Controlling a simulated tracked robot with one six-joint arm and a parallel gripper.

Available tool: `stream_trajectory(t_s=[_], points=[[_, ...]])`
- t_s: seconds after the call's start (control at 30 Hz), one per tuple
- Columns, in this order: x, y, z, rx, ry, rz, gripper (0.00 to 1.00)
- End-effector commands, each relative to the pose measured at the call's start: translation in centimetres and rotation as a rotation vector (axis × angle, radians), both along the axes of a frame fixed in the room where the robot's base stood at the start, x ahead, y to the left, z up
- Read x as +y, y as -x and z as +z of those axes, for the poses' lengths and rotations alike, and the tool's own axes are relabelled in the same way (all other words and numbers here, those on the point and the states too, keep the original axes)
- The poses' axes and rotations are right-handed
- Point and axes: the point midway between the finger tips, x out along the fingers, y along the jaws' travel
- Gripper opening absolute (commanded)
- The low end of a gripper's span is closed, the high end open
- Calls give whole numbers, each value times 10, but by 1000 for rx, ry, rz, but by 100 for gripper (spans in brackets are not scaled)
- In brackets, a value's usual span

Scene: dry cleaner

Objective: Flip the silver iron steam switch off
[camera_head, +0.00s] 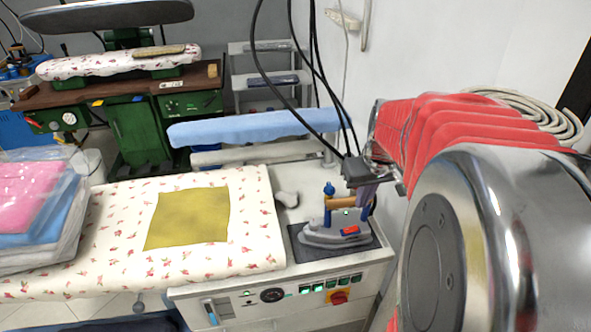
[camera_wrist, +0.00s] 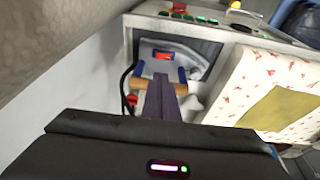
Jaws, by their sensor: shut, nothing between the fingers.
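The silver iron (camera_head: 325,238) sits on a dark pad (camera_head: 308,253) at the right end of the pressing table. It has a blue and wooden handle and a red switch (camera_head: 350,230) on its side facing me. In the wrist view the iron (camera_wrist: 190,62) lies just beyond the fingers, with its red switch (camera_wrist: 163,56) in sight. My gripper (camera_head: 362,203) is shut and empty, above and behind the iron's handle in the head view. In the wrist view its fingers (camera_wrist: 161,80) reach toward the switch and overlap the handle. I cannot tell whether they touch it.
The white control panel (camera_head: 250,315) below has several green switches and a red knob (camera_head: 338,297). A floral ironing board (camera_head: 110,235) with a yellow cloth (camera_head: 190,217) is at left, beside bagged clothes (camera_head: 35,205). Black cables (camera_head: 318,85) hang behind the iron. A wall stands close at right.

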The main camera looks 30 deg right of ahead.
Motion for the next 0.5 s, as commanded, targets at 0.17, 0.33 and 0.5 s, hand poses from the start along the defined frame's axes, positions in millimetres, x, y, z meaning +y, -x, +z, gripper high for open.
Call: stream_trajectory(t_s=[0.17,0.33,0.5], points=[[-3,-7,-28,2,-2,1,0],[-6,-14,-52,2,-2,1,0],[-8,-20,-74,2,-2,1,0]])
